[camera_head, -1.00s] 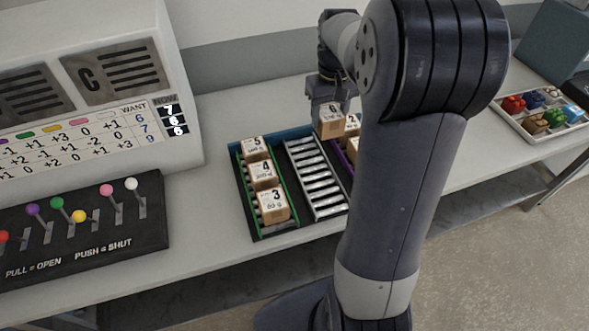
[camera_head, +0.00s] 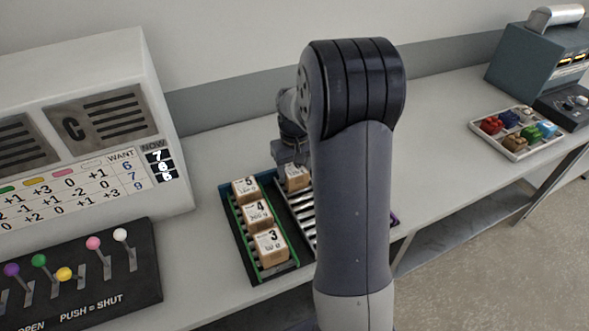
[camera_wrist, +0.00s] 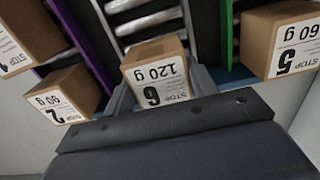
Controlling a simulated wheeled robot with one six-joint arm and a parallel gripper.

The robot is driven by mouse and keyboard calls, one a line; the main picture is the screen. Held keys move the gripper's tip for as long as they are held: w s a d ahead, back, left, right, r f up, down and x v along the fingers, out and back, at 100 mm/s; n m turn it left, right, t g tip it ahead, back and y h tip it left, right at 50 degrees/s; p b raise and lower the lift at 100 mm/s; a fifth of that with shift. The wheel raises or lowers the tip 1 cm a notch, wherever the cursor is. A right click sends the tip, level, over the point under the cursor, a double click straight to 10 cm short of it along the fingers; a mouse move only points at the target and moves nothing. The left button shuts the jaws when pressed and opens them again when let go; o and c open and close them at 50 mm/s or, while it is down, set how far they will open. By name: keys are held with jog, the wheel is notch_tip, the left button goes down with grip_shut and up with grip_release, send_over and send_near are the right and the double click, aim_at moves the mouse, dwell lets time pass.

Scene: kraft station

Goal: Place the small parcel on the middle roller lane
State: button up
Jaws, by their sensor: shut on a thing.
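A small cardboard parcel marked 6 and 120 g (camera_wrist: 155,72) is between the fingers of my gripper (camera_wrist: 160,92). In the head view the parcel (camera_head: 297,177) is at the far end of the middle roller lane (camera_head: 301,214), which has silver rollers. My gripper (camera_head: 290,158) is shut on it, partly hidden by my arm. In the wrist view the middle lane's rollers (camera_wrist: 150,20) lie just beyond the parcel. I cannot tell whether the parcel touches the rollers.
The green left lane (camera_head: 237,232) holds parcels marked 5, 4 and 3. The purple lane (camera_wrist: 85,35) holds a parcel marked 2 (camera_wrist: 65,93) and another. A lever panel (camera_head: 80,275) stands left; a tray of coloured pieces (camera_head: 515,135) lies right.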

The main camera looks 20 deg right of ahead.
aim_at(294, 169)
jog(key=shift+f, duration=0.2)
jog(key=o, duration=1.1)
jog(key=shift+r, duration=0.1)
notch_tip(294, 169, up, 12)
jog(key=shift+r, duration=0.1)
